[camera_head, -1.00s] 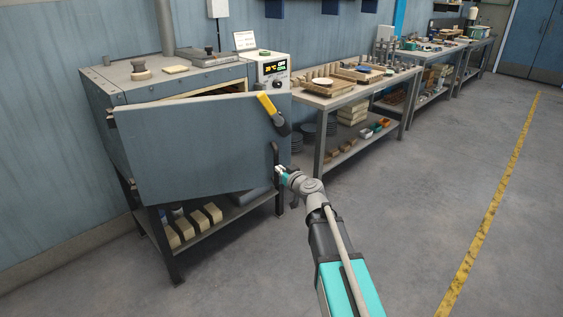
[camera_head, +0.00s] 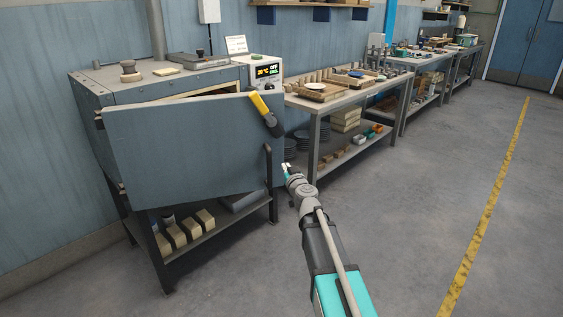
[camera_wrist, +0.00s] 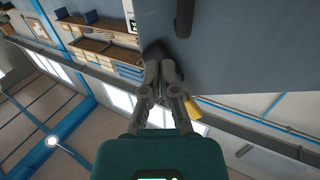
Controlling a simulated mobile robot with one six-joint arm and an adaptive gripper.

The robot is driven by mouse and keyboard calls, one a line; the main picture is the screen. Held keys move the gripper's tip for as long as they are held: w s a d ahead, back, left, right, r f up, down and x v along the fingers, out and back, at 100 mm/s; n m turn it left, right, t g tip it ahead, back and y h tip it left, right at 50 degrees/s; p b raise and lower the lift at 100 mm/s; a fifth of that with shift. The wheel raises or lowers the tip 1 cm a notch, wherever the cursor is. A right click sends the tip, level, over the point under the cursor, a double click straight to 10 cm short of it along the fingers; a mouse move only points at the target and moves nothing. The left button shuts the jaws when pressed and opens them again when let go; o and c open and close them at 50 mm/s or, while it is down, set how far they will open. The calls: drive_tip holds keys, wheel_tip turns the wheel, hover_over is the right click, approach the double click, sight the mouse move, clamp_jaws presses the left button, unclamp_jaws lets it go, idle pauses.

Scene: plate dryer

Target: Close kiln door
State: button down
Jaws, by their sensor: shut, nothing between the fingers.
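The blue-grey kiln door (camera_head: 180,150) stands partly open in the head view, hinged on the left, with a dark gap along its top edge at the kiln body (camera_head: 150,90). A yellow and black latch handle (camera_head: 265,113) sits at its upper right corner, and a dark bar handle (camera_head: 268,167) is at its right edge. My gripper (camera_head: 287,168) is shut and empty, just right of the bar handle. In the wrist view my shut fingers (camera_wrist: 160,62) point toward the door's face (camera_wrist: 250,50), with the bar handle (camera_wrist: 184,18) ahead of them. Contact cannot be told.
A workbench (camera_head: 345,95) with trays and small parts stands right of the kiln. A shelf (camera_head: 205,232) under the kiln holds several pale blocks. The grey floor (camera_head: 420,220) to the right is clear, crossed by a yellow line.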

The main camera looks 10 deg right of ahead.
sight(274, 148)
drive_tip(key=w, duration=0.4)
drive_tip(key=w+a, duration=0.1)
drive_tip(key=w, duration=0.8)
drive_tip(key=shift+w+a, duration=0.25)
drive_tip(key=shift+a, duration=0.15)
